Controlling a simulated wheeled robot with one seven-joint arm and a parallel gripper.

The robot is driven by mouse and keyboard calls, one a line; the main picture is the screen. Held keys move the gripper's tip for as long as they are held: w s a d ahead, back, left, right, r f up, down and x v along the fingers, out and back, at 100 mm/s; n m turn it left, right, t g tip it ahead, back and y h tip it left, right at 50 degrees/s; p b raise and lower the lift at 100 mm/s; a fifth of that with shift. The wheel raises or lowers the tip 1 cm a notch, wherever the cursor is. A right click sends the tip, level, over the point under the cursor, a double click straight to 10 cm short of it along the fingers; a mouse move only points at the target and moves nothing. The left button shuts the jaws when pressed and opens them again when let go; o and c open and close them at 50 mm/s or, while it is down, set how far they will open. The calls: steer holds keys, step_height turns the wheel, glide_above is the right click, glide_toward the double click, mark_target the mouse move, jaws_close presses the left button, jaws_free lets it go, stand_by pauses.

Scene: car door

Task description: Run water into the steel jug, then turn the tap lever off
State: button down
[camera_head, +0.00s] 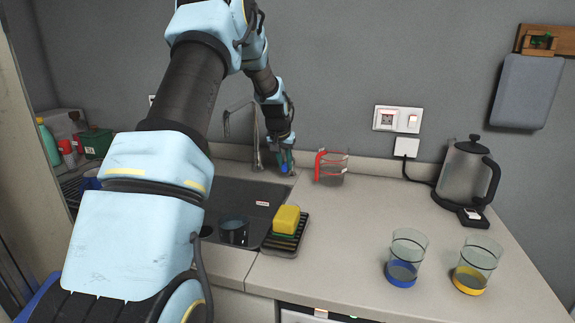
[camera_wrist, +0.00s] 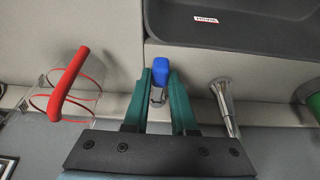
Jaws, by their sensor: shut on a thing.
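A dark, metallic-looking vessel, likely the steel jug (camera_head: 233,231), stands in the sink basin (camera_head: 262,190) near its front edge. Its contents cannot be made out. The tap (camera_head: 256,140) rises behind the basin, and its base also shows in the wrist view (camera_wrist: 224,104). My gripper (camera_head: 285,168) is at the counter just right of the tap. In the wrist view, its teal fingers (camera_wrist: 160,78) are shut on the blue-tipped tap lever (camera_wrist: 160,68). I cannot tell whether water is running.
A clear jug with a red handle (camera_head: 331,168) stands close right of my gripper. A yellow sponge (camera_head: 286,220) sits on a black rack (camera_head: 284,245) at the basin's right edge. Two glasses and a kettle (camera_head: 463,172) stand further right. Mid-counter is clear.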

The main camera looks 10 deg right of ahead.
steer(key=c, duration=0.7)
jaws_free()
steer(key=b+v, duration=0.3)
steer(key=v, duration=0.7)
steer(key=shift+s+r, duration=0.1)
steer(key=shift+r, duration=0.3)
